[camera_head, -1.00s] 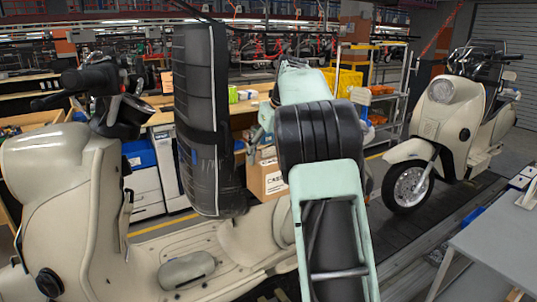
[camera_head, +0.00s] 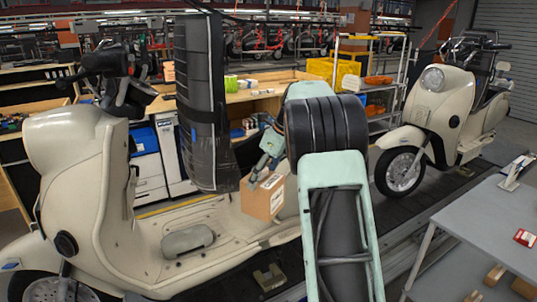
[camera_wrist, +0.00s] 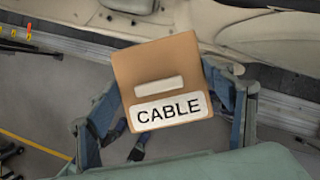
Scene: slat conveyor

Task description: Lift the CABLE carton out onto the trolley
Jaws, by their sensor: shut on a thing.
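The CABLE carton (camera_wrist: 150,69) is a brown box with a white label, held between the two fingers of my gripper (camera_wrist: 168,118) in the wrist view. In the head view the carton (camera_head: 262,200) is over the cream scooter's footboard area, just left of my arm. My gripper (camera_head: 266,153) shows at its top, partly hidden by my arm. A grey table on legs (camera_head: 500,215) stands at the right; whether it is the trolley I cannot tell.
The cream scooter body (camera_head: 70,170) fills the left, with its floor (camera_head: 190,240) below the carton. A second scooter (camera_head: 430,120) stands at the back right. A red-and-white item (camera_head: 524,237) lies on the grey table. A workbench with bins stands behind.

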